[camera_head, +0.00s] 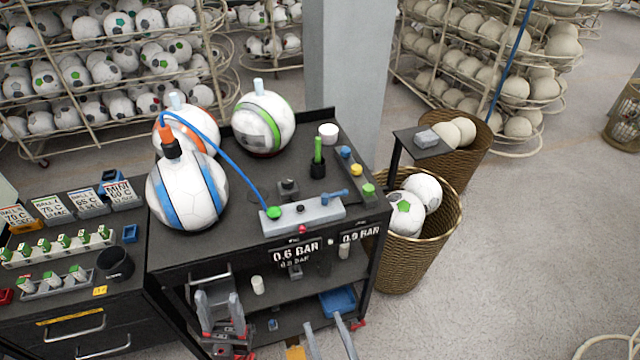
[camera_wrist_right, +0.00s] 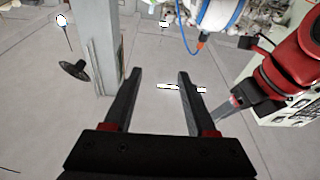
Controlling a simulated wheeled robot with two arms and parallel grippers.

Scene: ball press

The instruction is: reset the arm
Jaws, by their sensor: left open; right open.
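My left gripper (camera_head: 219,298) is open and empty, low in front of the black cart, with its fingers pointing up in the head view. My right gripper (camera_head: 323,322) is open and empty at the bottom edge of the head view, to the right of the left one. In the right wrist view, the right gripper's dark fingers (camera_wrist_right: 156,80) stand apart with only floor between them. A red and black part of my left arm (camera_wrist_right: 290,70) shows at the right there. Neither gripper touches any object that I can make out.
The cart (camera_head: 262,192) carries a blue-striped ball (camera_head: 186,198), an orange-striped ball (camera_head: 199,130), a green-striped ball (camera_head: 264,123) and a grey valve block (camera_head: 318,213) with a blue hose. A wicker basket (camera_head: 420,258) stands right of it.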

